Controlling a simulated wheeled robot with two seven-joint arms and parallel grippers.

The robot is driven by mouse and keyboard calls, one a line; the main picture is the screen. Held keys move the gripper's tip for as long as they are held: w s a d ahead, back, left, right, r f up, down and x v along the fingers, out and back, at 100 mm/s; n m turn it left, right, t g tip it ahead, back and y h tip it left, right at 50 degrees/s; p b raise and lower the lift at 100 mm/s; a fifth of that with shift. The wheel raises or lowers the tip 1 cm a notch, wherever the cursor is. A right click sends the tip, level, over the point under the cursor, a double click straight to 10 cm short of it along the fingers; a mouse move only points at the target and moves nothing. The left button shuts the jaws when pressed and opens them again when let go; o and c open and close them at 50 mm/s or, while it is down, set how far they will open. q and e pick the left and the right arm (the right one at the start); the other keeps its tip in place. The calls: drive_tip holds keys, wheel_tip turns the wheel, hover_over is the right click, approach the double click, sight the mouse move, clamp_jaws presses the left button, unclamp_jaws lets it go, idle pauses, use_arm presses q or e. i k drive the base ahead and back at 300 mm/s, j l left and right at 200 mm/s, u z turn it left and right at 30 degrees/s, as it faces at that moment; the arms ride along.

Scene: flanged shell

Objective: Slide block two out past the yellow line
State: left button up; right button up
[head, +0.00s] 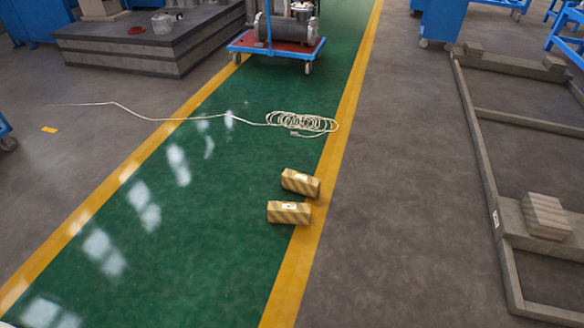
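Two small yellow-and-dark striped blocks lie on the green lane, at its right edge. The farther block (300,183) is turned slightly, and its right end reaches the inner edge of the right yellow line (333,165). The nearer block (289,213) lies just in front of it, and its right end overlaps the same line. Each carries a pale label too small to read, so I cannot tell which is block two. Whether the blocks touch each other is unclear. Neither of my grippers is in view.
A coiled white cable (302,122) lies across the lane behind the blocks. A blue and red cart (283,47) stands beyond it. Grey floor (400,200) right of the line is clear up to a low grey frame (478,130), with a stacked block (545,216) on it.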

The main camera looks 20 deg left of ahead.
sight(298, 182)
drive_tip(key=u, duration=1.7)
drive_tip(key=i+l, duration=0.25)
drive_tip(key=l, duration=0.35)
drive_tip(key=i+l, duration=0.3)
drive_tip(key=l, duration=0.35)
drive_tip(key=i+l, duration=0.25)
drive_tip(key=l, duration=0.35)
drive_tip(key=i+l, duration=0.3)
drive_tip(key=l, duration=0.35)
drive_tip(key=i+l, duration=0.25)
drive_tip(key=l, duration=0.35)
drive_tip(key=i+l, duration=0.25)
drive_tip(key=l, duration=0.4)
drive_tip(key=i+l, duration=0.3)
drive_tip(key=l, duration=0.3)
drive_tip(key=i+l+u, duration=0.1)
drive_tip(key=i+l, duration=0.15)
drive_tip(key=l, duration=0.4)
